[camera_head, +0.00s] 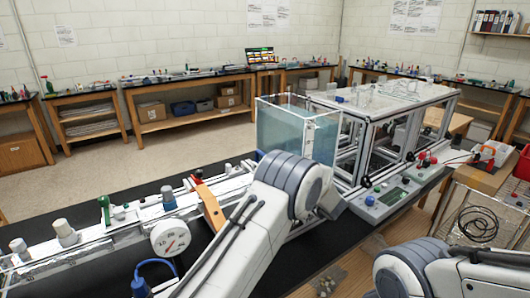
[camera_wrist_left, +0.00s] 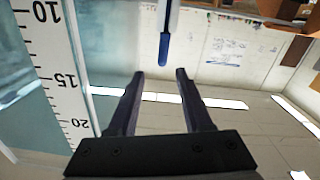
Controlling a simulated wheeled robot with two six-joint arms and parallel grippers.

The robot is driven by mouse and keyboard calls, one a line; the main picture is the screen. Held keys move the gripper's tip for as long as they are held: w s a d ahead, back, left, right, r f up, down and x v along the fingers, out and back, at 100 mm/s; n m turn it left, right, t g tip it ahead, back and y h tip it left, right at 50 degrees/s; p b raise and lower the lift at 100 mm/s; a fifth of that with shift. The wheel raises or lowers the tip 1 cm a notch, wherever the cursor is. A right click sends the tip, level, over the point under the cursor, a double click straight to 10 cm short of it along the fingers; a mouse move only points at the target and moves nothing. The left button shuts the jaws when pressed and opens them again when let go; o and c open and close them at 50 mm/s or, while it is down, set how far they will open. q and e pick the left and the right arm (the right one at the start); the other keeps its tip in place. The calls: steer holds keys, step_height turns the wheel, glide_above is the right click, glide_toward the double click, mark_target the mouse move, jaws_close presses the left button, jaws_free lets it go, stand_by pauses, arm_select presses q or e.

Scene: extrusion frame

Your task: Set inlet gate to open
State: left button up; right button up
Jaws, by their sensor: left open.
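My left gripper (camera_wrist_left: 158,74) shows in the left wrist view, its two dark fingers apart with nothing between them. A pale rod with a blue tip (camera_wrist_left: 164,48) hangs just beyond the fingertips, near the middle of the gap. I cannot tell whether this is the inlet gate's handle, as no label is readable. In the head view my left arm crosses the bench toward the clear water tank (camera_head: 300,133), and its gripper is hidden there. My right arm shows at the bottom right, but its gripper is out of view.
A vertical scale (camera_wrist_left: 58,75) stands close on the left in the wrist view. A framed apparatus (camera_head: 375,95) stands right of the tank.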

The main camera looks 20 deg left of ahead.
arm_select(q)
steer(key=p+x, duration=0.1)
steer(key=x, duration=0.4)
steer(key=p+x, duration=0.2)
steer(key=x, duration=0.3)
steer(key=shift+a+r, duration=0.2)
steer(key=shift+a, duration=0.25)
steer(key=shift+c, duration=0.3)
jaws_close()
steer(key=shift+w+d+r, duration=0.1)
steer(key=shift+r, duration=0.1)
stand_by(0.4)
